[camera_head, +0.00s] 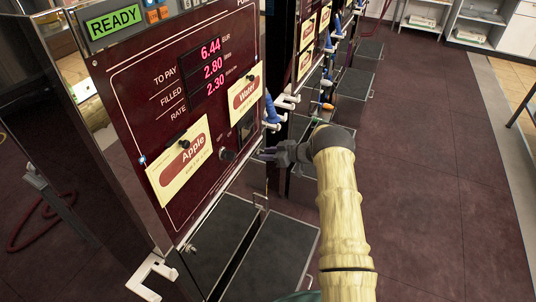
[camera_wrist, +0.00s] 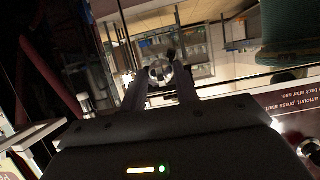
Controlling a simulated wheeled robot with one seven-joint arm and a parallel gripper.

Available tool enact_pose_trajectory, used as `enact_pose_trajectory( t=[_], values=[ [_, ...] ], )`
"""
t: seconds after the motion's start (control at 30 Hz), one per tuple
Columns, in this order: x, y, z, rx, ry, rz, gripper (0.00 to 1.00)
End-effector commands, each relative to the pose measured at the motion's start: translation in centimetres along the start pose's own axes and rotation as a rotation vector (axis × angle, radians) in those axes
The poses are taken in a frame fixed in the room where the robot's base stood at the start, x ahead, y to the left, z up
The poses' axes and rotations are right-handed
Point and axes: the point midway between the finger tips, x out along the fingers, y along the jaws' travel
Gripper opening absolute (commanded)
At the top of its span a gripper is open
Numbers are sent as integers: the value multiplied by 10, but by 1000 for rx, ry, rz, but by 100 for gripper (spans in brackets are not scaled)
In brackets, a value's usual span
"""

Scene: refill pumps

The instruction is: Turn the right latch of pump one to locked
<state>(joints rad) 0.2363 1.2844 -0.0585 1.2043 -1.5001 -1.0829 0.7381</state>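Pump one (camera_head: 140,95) is the dark red cabinet on the left, with a lit READY sign, a price display and yellow Apple and Water labels. My gripper (camera_head: 264,154) is at the right part of its front, level with the lower edge of the panel, fingers pointing left. In the wrist view the two fingers (camera_wrist: 160,84) stand apart. A small round silver piece (camera_wrist: 160,72) shows between their tips; I cannot tell whether they touch it or whether it is the right latch. No latch position can be read here.
A dark round knob (camera_head: 227,155) is on the panel beside my fingers. Grey trays (camera_head: 268,262) stick out low in front of the pump. A white bracket (camera_head: 152,277) juts out at lower left. More pumps stand behind. The floor (camera_head: 450,200) on the right is clear.

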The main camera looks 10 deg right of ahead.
Motion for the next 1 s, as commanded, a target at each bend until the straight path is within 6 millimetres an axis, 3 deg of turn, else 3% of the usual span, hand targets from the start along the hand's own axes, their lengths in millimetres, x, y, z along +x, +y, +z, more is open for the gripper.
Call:
enact_pose_trajectory(
  t=[0.17,0.37,1.0],
  values=[
    [-2,0,-1,-1,0,0,30],
    [-22,1,-1,0,0,2,30],
    [-147,1,0,0,0,3,30]
  ],
)
